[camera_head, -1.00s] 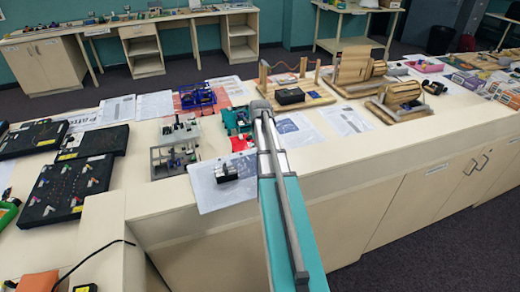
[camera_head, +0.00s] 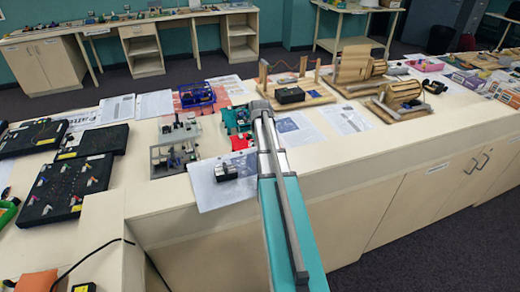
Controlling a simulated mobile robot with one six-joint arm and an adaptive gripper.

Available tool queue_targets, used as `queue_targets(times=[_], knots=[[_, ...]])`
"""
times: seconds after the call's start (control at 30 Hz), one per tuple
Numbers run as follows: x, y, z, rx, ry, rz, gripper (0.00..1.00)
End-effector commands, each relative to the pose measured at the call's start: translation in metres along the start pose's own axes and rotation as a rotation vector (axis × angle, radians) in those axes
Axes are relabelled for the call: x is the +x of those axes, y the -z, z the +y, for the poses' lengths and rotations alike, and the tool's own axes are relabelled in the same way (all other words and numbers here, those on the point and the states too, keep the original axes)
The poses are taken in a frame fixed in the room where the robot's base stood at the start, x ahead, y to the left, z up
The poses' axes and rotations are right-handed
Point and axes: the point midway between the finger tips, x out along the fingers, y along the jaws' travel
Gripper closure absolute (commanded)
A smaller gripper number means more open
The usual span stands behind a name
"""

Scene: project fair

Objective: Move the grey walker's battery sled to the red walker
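A grey walker (camera_head: 174,158), a small framed machine, stands near the front edge of the counter, left of my arm. A paler framed machine (camera_head: 180,128) stands just behind it. A small black and white block (camera_head: 226,172) lies on a paper sheet right of the grey walker; I cannot tell whether it is a battery sled. A red patch (camera_head: 242,143) shows beside my arm, below a teal machine (camera_head: 236,118); I cannot tell whether it is the red walker. My arm reaches over the counter's front edge. My gripper's fingers do not show.
A blue machine (camera_head: 197,94) stands farther back. Black boards (camera_head: 68,189) with small parts lie at the left. Wooden models (camera_head: 403,97) and a black box (camera_head: 290,96) stand right of my arm. The counter's front strip (camera_head: 345,160) is clear at the right.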

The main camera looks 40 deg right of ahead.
Motion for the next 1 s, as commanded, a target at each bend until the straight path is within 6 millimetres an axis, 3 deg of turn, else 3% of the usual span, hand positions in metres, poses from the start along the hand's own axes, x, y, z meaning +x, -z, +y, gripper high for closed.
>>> queue_targets(times=[1.0], knots=[[0.0062,0.0001,-0.0002,0.0,0.0,0.001,1.0]])
